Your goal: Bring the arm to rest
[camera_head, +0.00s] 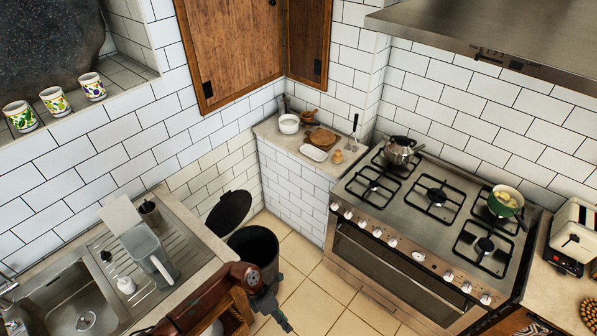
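My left gripper (283,318) shows low in the middle of the head view, a small dark grey shape against the tan floor tiles. It points down and to the right, just in front of the black bin (254,246) as seen from here. Its fingers are too small and dark to tell whether they are open or shut. I see nothing clearly held in it. My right gripper is not in view.
The bin's lid (229,211) is up. A gas stove (400,200) with a kettle (399,150) and a green pot (506,201) stands at right. Some floor (318,302) between is clear.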

